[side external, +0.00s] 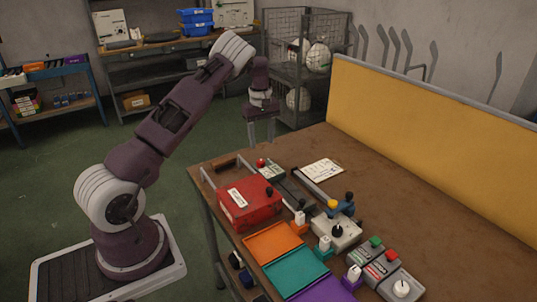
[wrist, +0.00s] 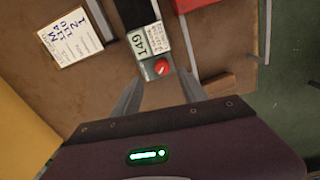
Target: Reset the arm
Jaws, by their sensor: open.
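My gripper (side external: 261,135) hangs over the back left edge of the brown workbench (side external: 420,190), pointing down. In the wrist view its two fingers (wrist: 160,90) are spread apart with nothing held between them. Below and between them is a small box with a red knob (wrist: 161,67), beside a green-and-white label (wrist: 150,38). The red knob also shows on the bench in the side view (side external: 261,162). My gripper is apart from these things.
A red box (side external: 248,203), orange (side external: 271,242), teal (side external: 296,271) and purple trays, and several button boxes crowd the bench's near side. A white sheet (side external: 322,171) lies farther back. A yellow panel (side external: 430,140) borders the bench. Wire cages (side external: 293,25) stand behind.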

